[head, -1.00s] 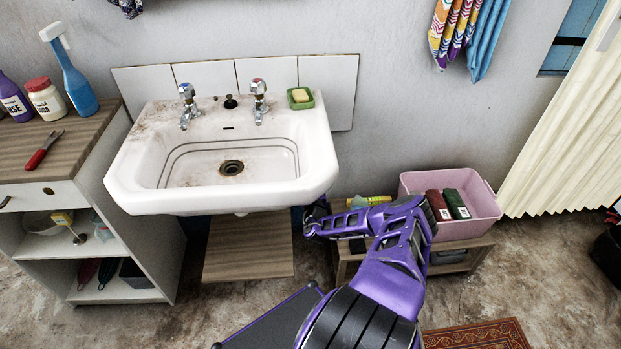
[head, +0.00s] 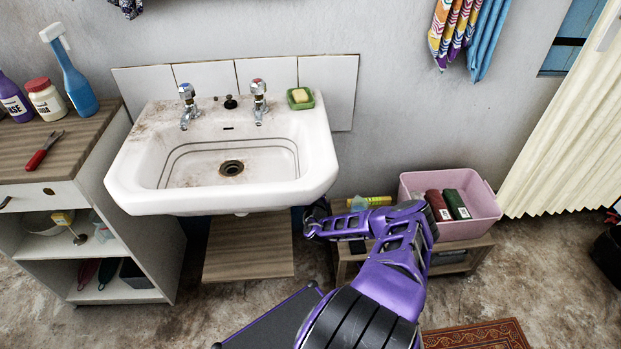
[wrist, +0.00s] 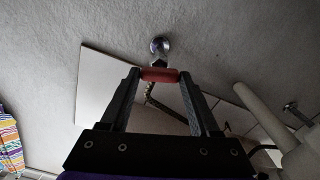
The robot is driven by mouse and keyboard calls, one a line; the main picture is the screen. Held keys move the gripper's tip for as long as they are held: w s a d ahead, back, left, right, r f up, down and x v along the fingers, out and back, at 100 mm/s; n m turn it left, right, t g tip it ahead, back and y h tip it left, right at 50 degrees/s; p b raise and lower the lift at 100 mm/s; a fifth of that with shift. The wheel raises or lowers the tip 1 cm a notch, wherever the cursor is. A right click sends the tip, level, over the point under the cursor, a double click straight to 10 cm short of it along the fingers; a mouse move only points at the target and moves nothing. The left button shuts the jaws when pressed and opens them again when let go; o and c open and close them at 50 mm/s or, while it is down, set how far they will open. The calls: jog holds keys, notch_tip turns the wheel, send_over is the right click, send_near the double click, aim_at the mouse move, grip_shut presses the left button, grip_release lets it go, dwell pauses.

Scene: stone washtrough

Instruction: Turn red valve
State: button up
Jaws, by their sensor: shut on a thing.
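The red valve (wrist: 159,74) is a short red handle below a round chrome fitting on the wall, seen in the wrist view. My gripper (wrist: 160,77) is shut on the red handle, with one dark finger at each end of it. A dark hose or pipe hangs down just behind the handle. In the head view my purple arm (head: 365,222) reaches in under the right side of the white sink (head: 320,165). The valve and my fingertips are hidden there beneath the basin.
A pale drain pipe (wrist: 268,120) runs under the sink on the right of the wrist view. A pink bin (head: 485,215) stands on a low wooden bench (head: 470,257) right of my arm. A wooden-topped cabinet (head: 85,150) stands left of the sink.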

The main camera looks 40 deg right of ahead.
jog(key=shift+n+p, duration=1.5)
jog(key=shift+n, duration=5.5)
jog(key=o, duration=1.4)
jog(key=shift+c, duration=0.2)
jog(key=shift+s, duration=0.1)
jog(key=p+v, duration=0.1)
jog(key=v, duration=0.6)
jog(key=shift+s+p, duration=0.2)
jog(key=shift+p, duration=0.1)
